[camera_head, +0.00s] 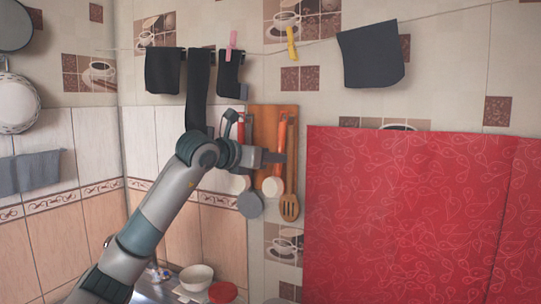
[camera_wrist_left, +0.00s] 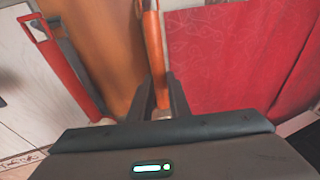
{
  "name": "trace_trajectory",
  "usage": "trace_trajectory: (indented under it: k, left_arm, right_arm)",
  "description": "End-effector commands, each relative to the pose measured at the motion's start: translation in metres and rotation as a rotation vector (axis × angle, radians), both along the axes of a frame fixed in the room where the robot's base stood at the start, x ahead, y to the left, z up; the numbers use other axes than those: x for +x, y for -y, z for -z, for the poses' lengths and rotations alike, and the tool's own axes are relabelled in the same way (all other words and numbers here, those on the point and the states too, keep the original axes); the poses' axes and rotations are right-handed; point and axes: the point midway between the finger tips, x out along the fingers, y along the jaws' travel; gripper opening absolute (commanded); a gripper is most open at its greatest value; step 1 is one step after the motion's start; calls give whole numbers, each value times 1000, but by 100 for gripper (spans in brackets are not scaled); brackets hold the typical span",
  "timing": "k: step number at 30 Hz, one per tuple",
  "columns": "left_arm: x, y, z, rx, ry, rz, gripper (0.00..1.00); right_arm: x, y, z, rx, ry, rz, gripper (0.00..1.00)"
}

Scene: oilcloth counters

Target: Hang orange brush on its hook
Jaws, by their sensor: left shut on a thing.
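The orange brush (camera_head: 281,137) is upright in front of the wooden board on the wall; its orange handle rises above my left gripper. A round white head (camera_head: 272,187) shows just below the gripper and seems to belong to it. My left gripper (camera_head: 274,157) is shut on the handle. In the left wrist view the orange handle (camera_wrist_left: 153,45) stands between the two fingers (camera_wrist_left: 161,100). I cannot make out the hook or whether the brush touches it. My right gripper is not in view.
A wooden slotted spatula (camera_head: 289,206) hangs close on the right. Another orange-red handle (camera_wrist_left: 68,72) with a looped end is on the left. The wooden board (camera_head: 264,120) is behind. A red patterned panel (camera_head: 400,220) fills the right side. Bowls (camera_head: 196,277) stand below.

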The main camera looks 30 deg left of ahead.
Motion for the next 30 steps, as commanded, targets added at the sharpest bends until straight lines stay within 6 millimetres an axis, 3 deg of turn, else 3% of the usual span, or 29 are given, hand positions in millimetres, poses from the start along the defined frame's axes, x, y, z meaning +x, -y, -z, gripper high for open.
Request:
trace_trajectory:
  k: [9,30]
  left_arm:
    - [11,-2,5,-3,8,-3,0]
    - [13,-2,8,-1,4,-2,0]
  right_arm:
    - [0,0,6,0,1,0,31]
    - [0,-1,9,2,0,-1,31]
